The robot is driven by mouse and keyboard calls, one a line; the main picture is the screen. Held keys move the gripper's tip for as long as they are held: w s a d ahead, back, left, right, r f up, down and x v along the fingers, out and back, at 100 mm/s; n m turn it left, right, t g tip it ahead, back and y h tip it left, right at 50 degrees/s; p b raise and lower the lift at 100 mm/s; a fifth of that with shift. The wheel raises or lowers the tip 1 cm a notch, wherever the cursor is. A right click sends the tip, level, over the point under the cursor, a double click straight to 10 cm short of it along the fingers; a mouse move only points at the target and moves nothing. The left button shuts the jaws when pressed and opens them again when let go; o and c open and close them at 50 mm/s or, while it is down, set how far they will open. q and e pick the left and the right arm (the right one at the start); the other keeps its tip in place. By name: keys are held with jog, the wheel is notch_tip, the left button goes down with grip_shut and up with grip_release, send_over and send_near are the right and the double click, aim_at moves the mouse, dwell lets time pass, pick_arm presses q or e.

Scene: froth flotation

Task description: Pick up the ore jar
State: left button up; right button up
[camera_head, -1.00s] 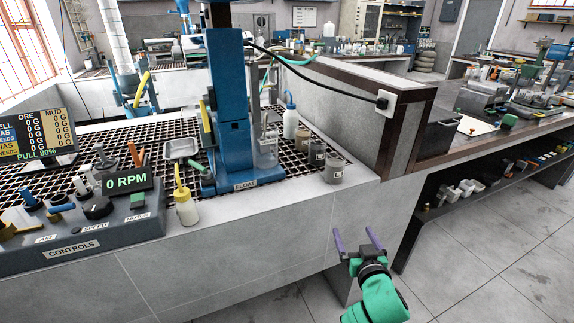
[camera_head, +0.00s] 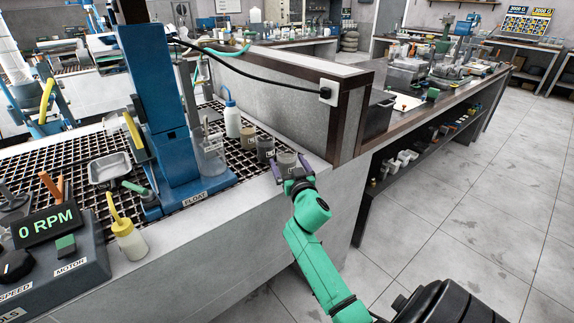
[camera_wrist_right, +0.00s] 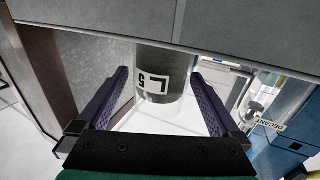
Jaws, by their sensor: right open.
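A grey jar with a white label (camera_head: 286,160) stands at the front right corner of the bench, nearest my right gripper (camera_head: 292,178). Similar darker jars stand behind it, one of them here (camera_head: 265,148); I cannot read which holds ore. In the right wrist view the labelled jar (camera_wrist_right: 163,62) appears between the tips of my open right gripper (camera_wrist_right: 160,78), with gaps on both sides. Its label looks upside down there. My left gripper is not in view.
The blue flotation column (camera_head: 155,100) and a white wash bottle (camera_head: 232,120) stand behind and left of the jars. A wall with a socket (camera_head: 326,95) rises to the right.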

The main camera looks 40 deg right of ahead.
jog(key=shift+w+d+f, duration=0.2)
jog(key=shift+w, duration=0.4)
jog(key=shift+r, duration=0.1)
jog(key=c, duration=1.3)
jog(key=shift+r, duration=0.15)
notch_tip(320, 180, up, 20)
jog(key=p, duration=0.3)
jog(key=shift+s, duration=0.1)
